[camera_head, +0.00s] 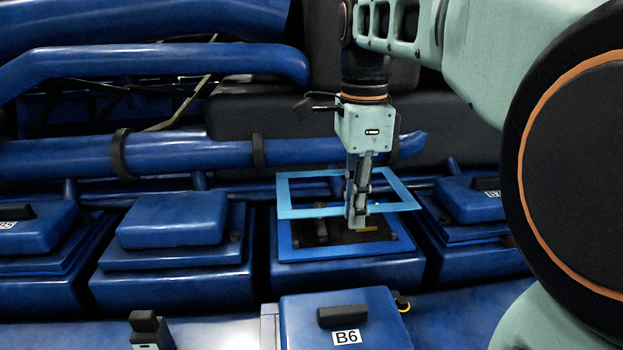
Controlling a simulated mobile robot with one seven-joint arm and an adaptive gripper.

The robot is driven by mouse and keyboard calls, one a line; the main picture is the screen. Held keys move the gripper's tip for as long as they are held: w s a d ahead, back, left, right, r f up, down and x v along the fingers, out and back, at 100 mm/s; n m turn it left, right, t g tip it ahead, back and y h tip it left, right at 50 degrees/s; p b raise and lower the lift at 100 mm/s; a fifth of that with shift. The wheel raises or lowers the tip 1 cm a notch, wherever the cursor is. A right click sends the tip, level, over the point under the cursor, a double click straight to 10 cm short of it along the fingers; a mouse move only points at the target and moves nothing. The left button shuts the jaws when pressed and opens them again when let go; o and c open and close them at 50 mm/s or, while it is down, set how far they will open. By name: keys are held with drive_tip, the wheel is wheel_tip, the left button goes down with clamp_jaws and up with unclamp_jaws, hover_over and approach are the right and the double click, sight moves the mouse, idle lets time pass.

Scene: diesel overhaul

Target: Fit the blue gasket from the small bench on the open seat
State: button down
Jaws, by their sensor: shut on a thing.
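The blue gasket (301,212) is a light-blue, thin rectangular frame. My gripper (357,220) points down and is shut on the gasket's near edge, right of its middle. The gasket is held roughly level over the open seat (285,244), a blue block with a dark opening (345,246). In this view a gap shows between the gasket and the seat's near rim; the exact height is hard to tell. Dark parts and a yellowish piece show inside the opening. My fingers hide part of the gasket and the opening.
Covered blue blocks stand left (173,220) and right (468,202) of the seat. A blue cover marked B6 (342,305) with a dark handle lies in front. Blue pipes (190,155) run close behind the seat. My arm hides the right side.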

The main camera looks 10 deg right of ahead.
drive_tip(key=shift+w, duration=0.1)
wheel_tip(320, 180, down, 7)
drive_tip(key=b, duration=0.6)
drive_tip(key=shift+f+b, duration=0.3)
drive_tip(key=shift+f, duration=0.6)
idle(1.7)
drive_tip(key=c, duration=1.9)
unclamp_jaws()
drive_tip(key=shift+c, duration=0.2)
drive_tip(key=shift+o, duration=0.5)
wheel_tip(320, 180, up, 12)
